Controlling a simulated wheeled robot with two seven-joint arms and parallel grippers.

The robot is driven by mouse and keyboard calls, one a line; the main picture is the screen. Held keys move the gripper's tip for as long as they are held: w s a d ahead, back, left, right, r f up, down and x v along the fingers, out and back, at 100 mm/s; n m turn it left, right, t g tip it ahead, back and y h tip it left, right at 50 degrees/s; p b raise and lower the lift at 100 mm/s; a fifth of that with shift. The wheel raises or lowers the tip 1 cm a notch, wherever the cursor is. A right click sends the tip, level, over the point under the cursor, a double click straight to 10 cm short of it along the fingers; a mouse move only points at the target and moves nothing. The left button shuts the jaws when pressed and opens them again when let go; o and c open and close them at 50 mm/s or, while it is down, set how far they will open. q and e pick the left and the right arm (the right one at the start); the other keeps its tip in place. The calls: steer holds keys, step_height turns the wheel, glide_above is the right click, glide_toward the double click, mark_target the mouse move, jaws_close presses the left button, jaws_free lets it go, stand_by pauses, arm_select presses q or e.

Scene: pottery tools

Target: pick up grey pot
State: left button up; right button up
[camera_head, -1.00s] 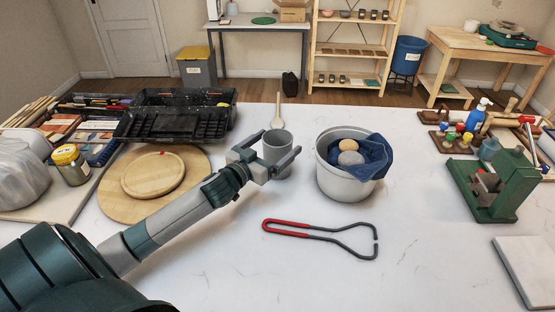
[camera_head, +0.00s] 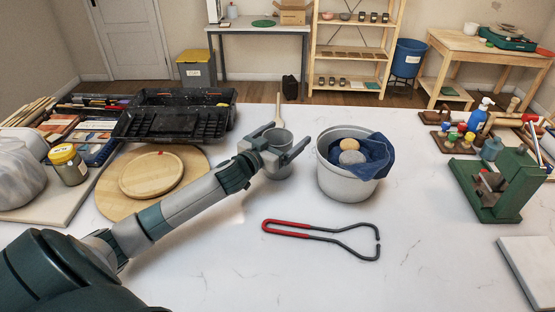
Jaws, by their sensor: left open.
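The grey pot (camera_head: 278,167) is a small cup-like vessel standing upright on the white table. Behind it a wooden spoon (camera_head: 279,107) shows; I cannot tell whether it stands in the pot or lies behind it. My left gripper (camera_head: 279,144) comes in from the left and is open. Its two fingers are at the pot's upper part, one on the far left side and one across the right front. Whether they touch the pot is unclear. My right gripper is not in view.
A larger grey bucket (camera_head: 342,182) with a blue cloth and sponges stands close on the right. A red-handled wire tool (camera_head: 320,234) lies in front. Round wooden boards (camera_head: 118,208) lie left, a black tray (camera_head: 172,124) behind them. A green press (camera_head: 495,196) stands right.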

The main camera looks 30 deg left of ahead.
arm_select(q)
steer(key=c, duration=1.9)
steer(key=shift+c, duration=0.9)
steer(key=shift+r, duration=0.15)
step_height(320, 180, up, 10)
steer(key=b, duration=0.2)
